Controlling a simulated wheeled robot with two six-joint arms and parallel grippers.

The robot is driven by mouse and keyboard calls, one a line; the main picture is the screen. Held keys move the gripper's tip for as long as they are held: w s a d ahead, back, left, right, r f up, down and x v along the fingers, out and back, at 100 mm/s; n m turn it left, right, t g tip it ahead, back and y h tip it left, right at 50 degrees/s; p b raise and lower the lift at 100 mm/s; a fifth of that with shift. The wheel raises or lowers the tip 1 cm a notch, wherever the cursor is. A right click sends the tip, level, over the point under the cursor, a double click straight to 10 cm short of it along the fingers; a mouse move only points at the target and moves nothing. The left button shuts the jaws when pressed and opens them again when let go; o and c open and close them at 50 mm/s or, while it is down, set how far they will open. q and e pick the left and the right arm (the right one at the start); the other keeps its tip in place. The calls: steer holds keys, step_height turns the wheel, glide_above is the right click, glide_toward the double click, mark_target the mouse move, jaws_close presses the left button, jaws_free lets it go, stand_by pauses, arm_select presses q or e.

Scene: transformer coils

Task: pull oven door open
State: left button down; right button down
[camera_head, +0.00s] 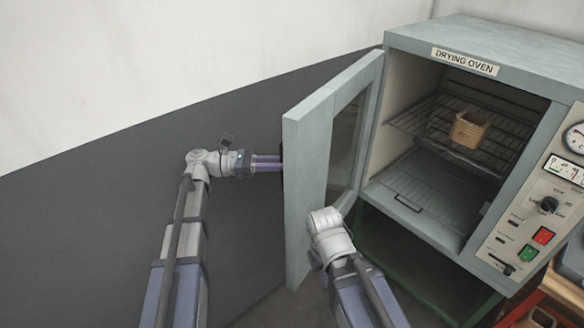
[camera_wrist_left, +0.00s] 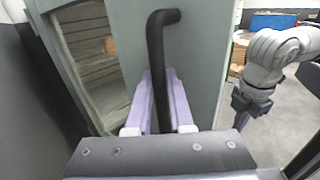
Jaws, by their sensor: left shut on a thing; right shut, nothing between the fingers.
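The drying oven (camera_head: 405,38) stands at the right in the head view. Its grey door (camera_head: 306,190) is swung wide open on the left side, showing the chamber. My left gripper (camera_head: 276,163) is at the door's outer face; in the left wrist view its purple fingers (camera_wrist_left: 161,92) are shut around the black bar handle (camera_wrist_left: 158,50). My right arm's wrist is in front of the door's lower part in the head view. My right gripper (camera_wrist_left: 252,103) shows as a dark block in the left wrist view, shut and empty, its fingertips barely visible.
A control panel (camera_head: 540,215) with a dial and buttons is at the right. A wooden shelf (camera_head: 560,290) stands at lower right. The grey wall at left is clear.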

arm_select(q)
steer(key=shift+w+a, duration=0.4)
steer(key=shift+a, duration=0.15)
steer(key=c, duration=0.8)
jaws_free()
steer(key=shift+r, duration=0.1)
